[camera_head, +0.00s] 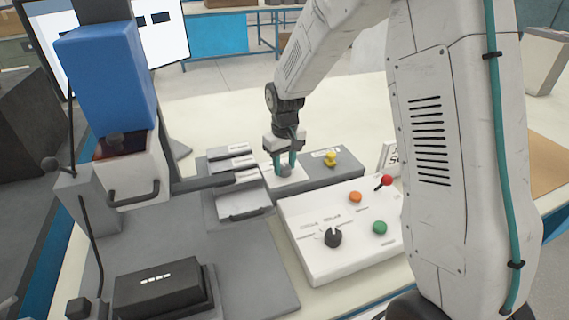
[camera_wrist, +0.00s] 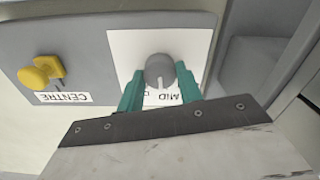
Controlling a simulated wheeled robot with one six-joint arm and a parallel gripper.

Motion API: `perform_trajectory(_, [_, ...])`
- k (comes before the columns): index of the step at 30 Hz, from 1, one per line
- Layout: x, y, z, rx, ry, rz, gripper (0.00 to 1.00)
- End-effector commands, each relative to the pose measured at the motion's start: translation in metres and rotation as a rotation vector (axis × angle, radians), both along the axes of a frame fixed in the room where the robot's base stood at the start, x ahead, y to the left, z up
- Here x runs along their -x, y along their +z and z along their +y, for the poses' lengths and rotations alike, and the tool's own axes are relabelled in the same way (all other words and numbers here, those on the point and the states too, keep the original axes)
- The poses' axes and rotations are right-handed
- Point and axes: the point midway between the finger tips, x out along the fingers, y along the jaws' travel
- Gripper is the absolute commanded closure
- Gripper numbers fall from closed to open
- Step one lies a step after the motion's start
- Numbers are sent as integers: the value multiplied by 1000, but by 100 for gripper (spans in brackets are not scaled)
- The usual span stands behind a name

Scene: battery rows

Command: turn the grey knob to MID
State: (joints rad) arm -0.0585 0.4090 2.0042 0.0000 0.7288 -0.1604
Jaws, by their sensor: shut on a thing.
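The grey knob (camera_wrist: 160,70) sits on a white plate (camera_wrist: 130,45) and is round with a pale pointer line. In the wrist view the line points down the picture, toward the upside-down MID label (camera_wrist: 168,98). Part of another label beside MID is hidden by a finger. My gripper (camera_wrist: 159,85) has its teal fingers on either side of the knob, shut on it. In the head view my gripper (camera_head: 284,161) reaches down onto the knob (camera_head: 285,170), and the pointer is too small to read there.
A yellow key-like switch (camera_wrist: 42,73) with a CENTRE label stands beside the plate. A white panel (camera_head: 300,265) in front carries a black knob (camera_head: 333,237), orange (camera_head: 355,197) and green (camera_head: 379,228) buttons and a red-tipped lever (camera_head: 386,180). A grey machine with a blue head (camera_head: 105,80) stands left.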

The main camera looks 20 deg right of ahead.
Motion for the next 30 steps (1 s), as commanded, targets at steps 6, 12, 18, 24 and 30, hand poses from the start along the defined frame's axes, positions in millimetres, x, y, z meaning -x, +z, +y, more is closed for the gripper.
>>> perform_trajectory(6, [0, 1, 0, 0, 110, -1, 87])
perform_trajectory(12, [-1, 1, 0, -1, 161, -2, 87])
perform_trajectory(18, [-1, 1, 0, 0, 175, -2, 87])
perform_trajectory(24, [-1, 1, 0, 0, 175, -2, 87])
perform_trajectory(30, [-1, 1, 0, 0, 174, -2, 43])
